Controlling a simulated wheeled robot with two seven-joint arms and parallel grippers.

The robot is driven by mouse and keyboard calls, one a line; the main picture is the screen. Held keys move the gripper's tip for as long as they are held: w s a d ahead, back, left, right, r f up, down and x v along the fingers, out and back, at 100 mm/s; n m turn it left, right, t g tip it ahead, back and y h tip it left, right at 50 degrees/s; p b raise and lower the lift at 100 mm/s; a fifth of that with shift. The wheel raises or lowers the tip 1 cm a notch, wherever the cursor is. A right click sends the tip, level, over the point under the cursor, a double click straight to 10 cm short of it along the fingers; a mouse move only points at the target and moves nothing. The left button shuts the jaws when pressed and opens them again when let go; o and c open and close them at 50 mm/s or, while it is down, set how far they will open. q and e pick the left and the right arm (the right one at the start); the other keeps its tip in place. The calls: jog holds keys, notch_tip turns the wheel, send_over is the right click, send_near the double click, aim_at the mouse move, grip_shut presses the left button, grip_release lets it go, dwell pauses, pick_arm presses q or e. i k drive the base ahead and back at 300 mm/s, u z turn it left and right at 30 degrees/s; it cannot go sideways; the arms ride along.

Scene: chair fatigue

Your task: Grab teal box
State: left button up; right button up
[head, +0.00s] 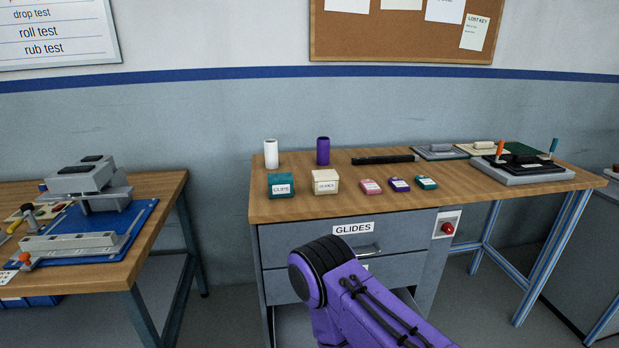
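A teal box (281,186) with a white label stands on the wooden workbench, near its left front edge. A cream box (325,182) stands just to its right. A smaller teal box (426,183) with a white label lies farther right, at the end of a row of small boxes. Neither of my grippers shows in the head view. A purple arm link of mine rises at the bottom centre, in front of the drawers, and no fingers are visible on it.
The wooden workbench (470,190) also holds a pink box (371,187), a purple box (399,185), a white cylinder (271,153), a purple cylinder (323,151) and a black bar (384,159). A second table (150,215) stands left, across a gap.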

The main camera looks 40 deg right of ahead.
aim_at(280, 184)
jog(key=z, duration=0.75)
jog(key=i, duration=0.7)
jog(key=z, duration=0.7)
